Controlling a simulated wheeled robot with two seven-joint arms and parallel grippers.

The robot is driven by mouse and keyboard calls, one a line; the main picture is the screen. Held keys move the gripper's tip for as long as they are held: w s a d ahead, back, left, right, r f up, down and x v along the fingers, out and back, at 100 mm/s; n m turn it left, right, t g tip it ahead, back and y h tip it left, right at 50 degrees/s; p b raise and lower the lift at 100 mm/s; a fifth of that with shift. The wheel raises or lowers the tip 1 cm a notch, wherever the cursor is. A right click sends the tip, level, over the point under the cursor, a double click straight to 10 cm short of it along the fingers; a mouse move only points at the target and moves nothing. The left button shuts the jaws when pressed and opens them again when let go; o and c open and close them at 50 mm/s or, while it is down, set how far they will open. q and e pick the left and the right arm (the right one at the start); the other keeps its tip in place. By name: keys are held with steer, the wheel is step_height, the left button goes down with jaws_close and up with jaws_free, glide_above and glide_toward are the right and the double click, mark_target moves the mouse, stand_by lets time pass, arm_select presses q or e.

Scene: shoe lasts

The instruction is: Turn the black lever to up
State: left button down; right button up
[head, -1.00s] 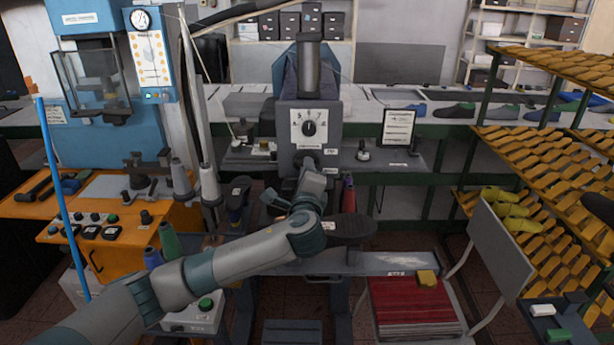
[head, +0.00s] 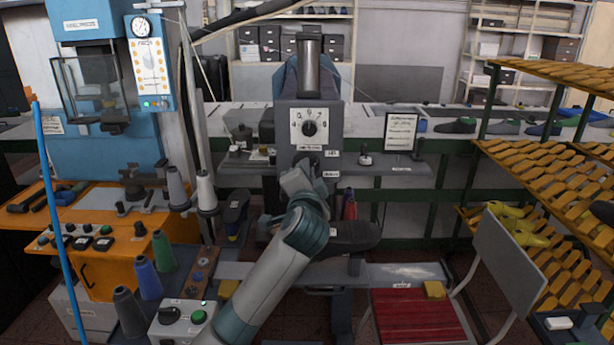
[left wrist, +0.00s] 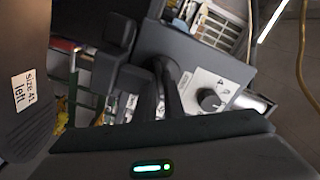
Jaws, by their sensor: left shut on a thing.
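The grey machine (head: 330,120) stands at the centre of the head view, with a black knob on a white dial plate (head: 309,127). The black lever is below the dial, mostly hidden by my left gripper (head: 300,180), which is shut on it at the machine's front. Small white labels (head: 332,154) sit right of the grip. In the left wrist view, dark narrow parts (left wrist: 168,90) meet near the centre, beside the dial plate (left wrist: 212,92); I cannot clearly separate lever from fingers there. My right gripper is not in view.
A black shoe form (head: 350,236) is right below my wrist; one labelled size 41 left (left wrist: 22,90) fills the wrist view's left side. A chair with a red seat (head: 405,315), a rack of yellow lasts (head: 545,165) and spools (head: 163,250) stand around.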

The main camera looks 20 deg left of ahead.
arm_select(q)
steer(key=shift+f+n, duration=0.1)
steer(key=shift+n, duration=0.4)
